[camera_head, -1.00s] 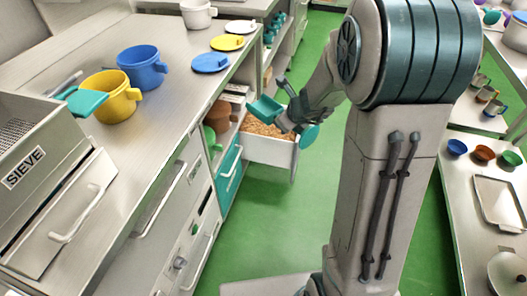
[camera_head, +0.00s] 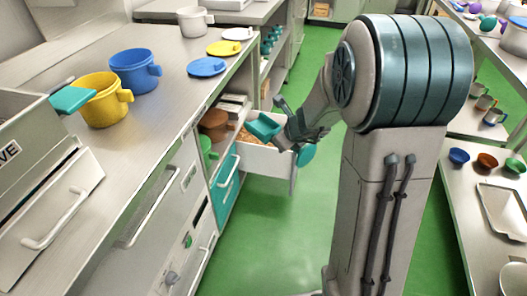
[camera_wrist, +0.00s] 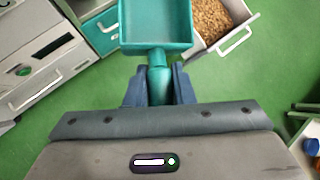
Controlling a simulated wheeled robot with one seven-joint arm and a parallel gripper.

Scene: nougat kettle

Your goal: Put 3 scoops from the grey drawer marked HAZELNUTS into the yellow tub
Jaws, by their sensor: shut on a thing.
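My gripper (camera_head: 292,132) is shut on the handle of a teal scoop (camera_head: 262,126). The wrist view shows the scoop's pan (camera_wrist: 157,22) ahead of my gripper (camera_wrist: 160,85), with no nuts visible in it. An open drawer (camera_head: 266,160) of brown nuts is below and beside the scoop. The nuts also show in the wrist view, in the drawer (camera_wrist: 236,39) to the right of the pan. No label on this drawer is readable. The yellow tub (camera_head: 101,105) stands on the left counter, its inside mostly hidden.
A blue tub (camera_head: 135,72) stands behind the yellow one. A teal flat piece (camera_head: 72,99) is beside the yellow tub. Blue, yellow and white lids (camera_head: 206,67) lie along the counter edge. A sieve box (camera_head: 30,150) is front left.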

